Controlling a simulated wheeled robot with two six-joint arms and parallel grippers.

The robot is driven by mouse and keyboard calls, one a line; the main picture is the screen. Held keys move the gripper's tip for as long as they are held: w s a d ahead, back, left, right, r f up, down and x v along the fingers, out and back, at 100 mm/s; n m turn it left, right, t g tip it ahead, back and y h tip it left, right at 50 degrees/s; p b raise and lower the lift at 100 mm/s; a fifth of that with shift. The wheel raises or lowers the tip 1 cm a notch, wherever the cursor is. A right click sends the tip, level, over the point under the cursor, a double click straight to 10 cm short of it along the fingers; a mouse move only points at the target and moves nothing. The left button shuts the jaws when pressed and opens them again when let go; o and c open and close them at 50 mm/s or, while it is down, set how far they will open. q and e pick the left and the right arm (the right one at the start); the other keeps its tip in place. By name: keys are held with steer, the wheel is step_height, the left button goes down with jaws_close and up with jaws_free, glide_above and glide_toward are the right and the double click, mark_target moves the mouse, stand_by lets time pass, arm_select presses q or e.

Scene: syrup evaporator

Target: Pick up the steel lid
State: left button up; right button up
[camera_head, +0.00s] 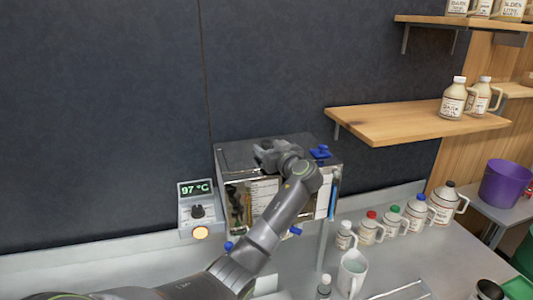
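A shiny steel box, the evaporator (230,205), stands against the dark back wall. Its dark, reflective flat top (236,152) looks like the steel lid, but I cannot tell where lid and box part. My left gripper (268,154) is over this top, near its middle. The wrist and forearm hide much of the box's front. The fingers are small and partly hidden, so I cannot tell whether they are open, touching the lid or holding a handle. A blue knob (320,152) is at the top's right edge. My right gripper is out of view.
A control box (198,212) reading 97 °C is left of the evaporator. A wooden shelf (400,122) with jugs (453,100) juts out at upper right. Several capped jugs (417,213) and a white pitcher (352,270) stand on the counter at right. A purple bucket (505,184) is far right.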

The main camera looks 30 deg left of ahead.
arm_select(q)
jaws_close()
steer(key=shift+r, duration=0.2)
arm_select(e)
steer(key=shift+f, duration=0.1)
